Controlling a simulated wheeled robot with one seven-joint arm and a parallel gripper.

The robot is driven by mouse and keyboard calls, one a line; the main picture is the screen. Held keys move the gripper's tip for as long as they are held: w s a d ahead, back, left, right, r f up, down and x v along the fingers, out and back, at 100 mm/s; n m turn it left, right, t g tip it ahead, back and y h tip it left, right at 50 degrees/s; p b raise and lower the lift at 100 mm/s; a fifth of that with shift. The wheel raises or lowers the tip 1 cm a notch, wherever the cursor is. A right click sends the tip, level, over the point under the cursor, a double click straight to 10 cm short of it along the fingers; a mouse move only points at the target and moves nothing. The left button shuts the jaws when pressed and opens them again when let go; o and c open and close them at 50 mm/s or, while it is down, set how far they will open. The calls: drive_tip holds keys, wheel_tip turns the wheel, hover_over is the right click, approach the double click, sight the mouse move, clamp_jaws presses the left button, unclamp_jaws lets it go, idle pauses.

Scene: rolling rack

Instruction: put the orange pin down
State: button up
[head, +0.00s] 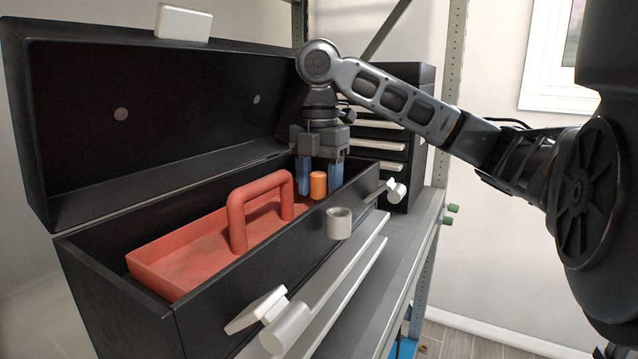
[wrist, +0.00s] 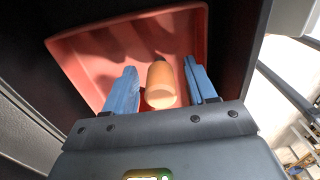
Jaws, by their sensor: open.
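The orange pin (head: 318,185) stands about upright at the far right end of the red tray (head: 178,263) in the black toolbox. My gripper (head: 320,188) is open above that end, with its blue fingers pointing down on either side of the pin. The wrist view shows the pin (wrist: 161,84) between the fingers, with a gap on each side, over the red tray (wrist: 85,45). The pin's foot is hidden in the head view by the toolbox's front wall.
The black toolbox (head: 82,262) has its lid (head: 180,115) raised behind the tray. The tray's red handle (head: 238,222) arches up left of my gripper. A white cup-like part (head: 340,222) sits on the front wall. A drawer cabinet (head: 378,150) stands behind my gripper.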

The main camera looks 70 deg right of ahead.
sight(319, 173)
wheel_tip(319, 173, up, 12)
drive_tip(key=shift+r, duration=0.25)
idle(0.4)
